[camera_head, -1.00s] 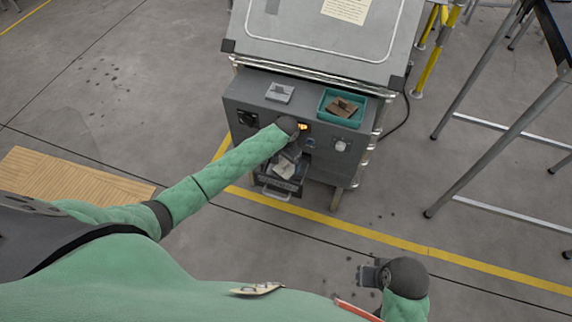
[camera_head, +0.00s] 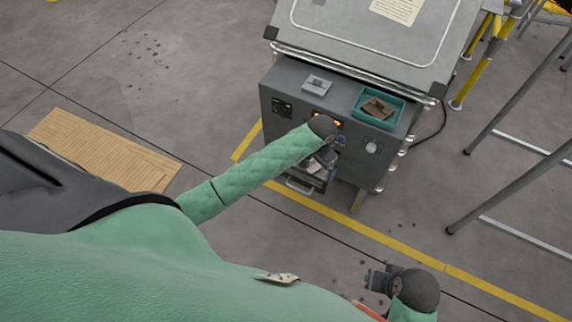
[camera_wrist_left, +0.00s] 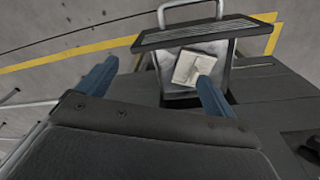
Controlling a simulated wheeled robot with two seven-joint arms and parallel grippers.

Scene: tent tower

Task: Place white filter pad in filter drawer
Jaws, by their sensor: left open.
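The filter drawer (camera_head: 299,187) is pulled out from the front of the grey machine. It also shows in the left wrist view (camera_wrist_left: 230,78), with its handle at the top. The white filter pad (camera_wrist_left: 190,68) lies inside the drawer, slightly turned, with one finger overlapping its right edge in that view. My left gripper (camera_wrist_left: 155,88) is open, its blue fingers apart and nothing held between them. In the head view my left gripper (camera_head: 324,158) is above the drawer and hides part of it. My right gripper (camera_head: 376,280) is low at the right, away from the machine; its finger gap is unclear.
On the machine's top ledge (camera_head: 340,98) are a small grey-white block (camera_head: 316,84) and a teal tray (camera_head: 364,119) holding a brown piece (camera_head: 378,107). A cable runs off the machine's right side. Metal stand legs (camera_head: 510,130) are at the right.

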